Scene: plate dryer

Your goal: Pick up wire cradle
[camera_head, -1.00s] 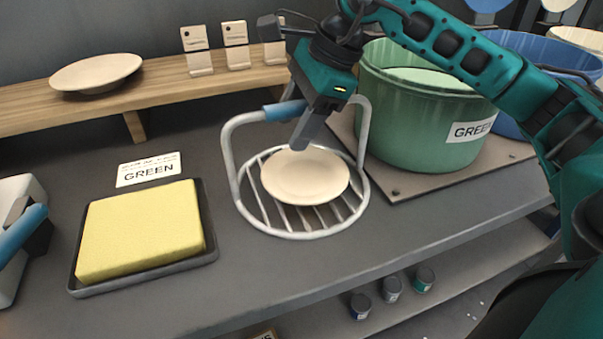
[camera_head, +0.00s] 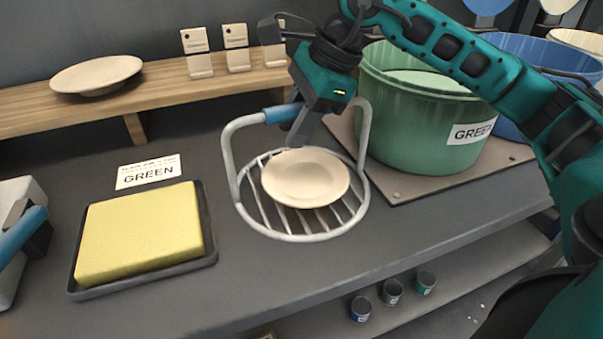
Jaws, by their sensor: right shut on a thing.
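The wire cradle (camera_head: 240,203) stands on the dark counter, a round grey wire basket with a tall bail handle that has a blue grip (camera_head: 281,112). A pale plate (camera_head: 305,180) lies in it. My right gripper (camera_head: 299,132) reaches down from above and is shut on the cradle's handle at the blue grip, just behind the plate. Its fingers hide part of the handle. The cradle's base appears to rest on the counter. My left gripper is not in view.
A green tub (camera_head: 420,130) stands on a board close to the right of the cradle. A yellow sponge block (camera_head: 140,235) sits in a black tray at the left. A wooden shelf (camera_head: 190,88) runs behind. Bare counter lies in front of the cradle.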

